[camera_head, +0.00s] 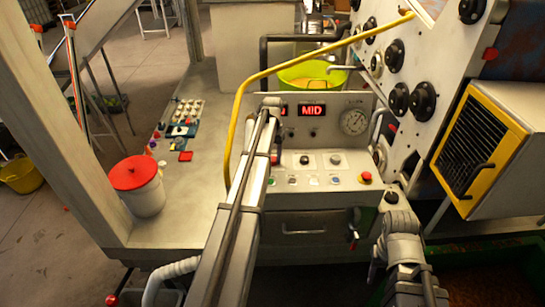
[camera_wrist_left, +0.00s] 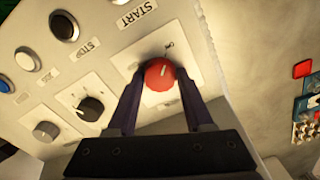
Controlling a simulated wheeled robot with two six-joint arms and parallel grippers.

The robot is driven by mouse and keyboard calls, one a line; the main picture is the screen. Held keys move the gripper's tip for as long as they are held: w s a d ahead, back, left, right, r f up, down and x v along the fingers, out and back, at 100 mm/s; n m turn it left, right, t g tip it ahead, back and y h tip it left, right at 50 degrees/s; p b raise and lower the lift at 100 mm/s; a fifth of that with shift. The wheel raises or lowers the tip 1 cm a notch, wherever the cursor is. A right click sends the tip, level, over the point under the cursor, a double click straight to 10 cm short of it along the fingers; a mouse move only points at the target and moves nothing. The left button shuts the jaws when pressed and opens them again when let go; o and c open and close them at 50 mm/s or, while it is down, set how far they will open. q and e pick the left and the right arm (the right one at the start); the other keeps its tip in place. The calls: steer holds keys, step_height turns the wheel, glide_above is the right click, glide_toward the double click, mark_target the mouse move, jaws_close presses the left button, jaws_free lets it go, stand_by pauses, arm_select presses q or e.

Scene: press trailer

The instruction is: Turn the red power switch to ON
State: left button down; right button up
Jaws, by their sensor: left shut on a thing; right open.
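The red power switch (camera_wrist_left: 159,74) is a round red knob with a pale pointer line on a white plate, in the left wrist view. The pointer runs nearly upright in that view; the small mark above it is too small to read. My left gripper (camera_wrist_left: 156,82) is shut on the knob, one dark finger on each side. In the head view, my left arm largely hides the switch and the left gripper (camera_head: 275,157), at the left end of the control panel (camera_head: 340,179). My right gripper (camera_head: 391,198) is at the panel's lower right; its fingers are hard to make out.
A display (camera_head: 311,110) reads MID beside a round gauge (camera_head: 354,122). The panel has several buttons, including a red emergency stop (camera_head: 365,177). A yellow rail (camera_head: 241,110) rises behind my left arm. A white bucket (camera_head: 142,190) with a red lid stands left.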

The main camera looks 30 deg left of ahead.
mark_target(273, 158)
arm_select(q)
steer(key=shift+c, duration=1.5)
jaws_free()
steer(key=shift+r, duration=0.15)
step_height(273, 158, up, 8)
steer(key=p, duration=0.8)
steer(key=shift+f, duration=0.25)
